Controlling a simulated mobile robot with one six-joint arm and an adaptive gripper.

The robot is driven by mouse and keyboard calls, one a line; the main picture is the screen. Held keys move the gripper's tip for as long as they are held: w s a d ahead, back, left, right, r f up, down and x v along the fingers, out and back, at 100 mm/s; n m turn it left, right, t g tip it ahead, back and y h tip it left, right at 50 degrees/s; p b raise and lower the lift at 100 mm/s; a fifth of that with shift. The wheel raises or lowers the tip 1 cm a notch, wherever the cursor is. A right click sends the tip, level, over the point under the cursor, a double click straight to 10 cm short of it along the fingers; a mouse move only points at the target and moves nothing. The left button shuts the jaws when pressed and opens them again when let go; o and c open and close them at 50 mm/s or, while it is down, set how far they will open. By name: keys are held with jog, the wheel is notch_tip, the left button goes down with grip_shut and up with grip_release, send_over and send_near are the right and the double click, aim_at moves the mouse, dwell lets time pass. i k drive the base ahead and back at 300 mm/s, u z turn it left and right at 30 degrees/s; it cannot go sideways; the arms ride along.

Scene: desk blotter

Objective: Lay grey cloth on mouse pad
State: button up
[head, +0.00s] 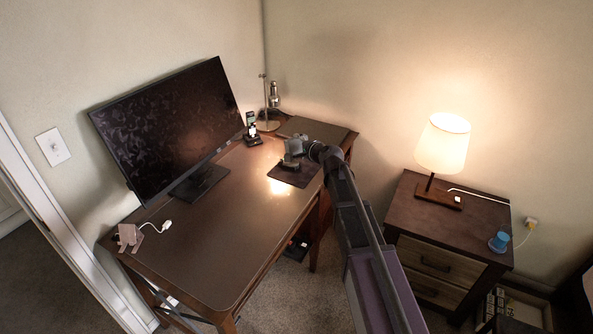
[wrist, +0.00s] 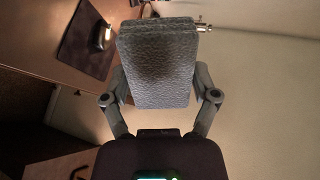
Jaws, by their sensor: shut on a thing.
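The grey cloth (wrist: 158,62) is a thick folded block with a rough surface. In the wrist view my gripper (wrist: 160,88) has a finger on each side of it and is shut on it. In the head view the grey cloth (head: 293,147) is small and partly hidden by my gripper (head: 299,146). The dark mouse pad (head: 285,176) lies on the desk, below the gripper in the picture. It also shows at the upper left of the wrist view (wrist: 82,52), to the left of the cloth. The cloth appears held above the desk, apart from the pad.
A small object (wrist: 107,36) lies on the pad, partly lit. The desk (head: 225,235) holds a large monitor (head: 165,125), a phone stand (head: 252,132) and a metal lamp (head: 268,110). A nightstand (head: 400,205) with a lit lamp stands right. The desk's front is mostly clear.

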aim_at(301, 176)
jog(key=u, duration=0.3)
jog(key=i, duration=1)
jog(key=u, duration=0.05)
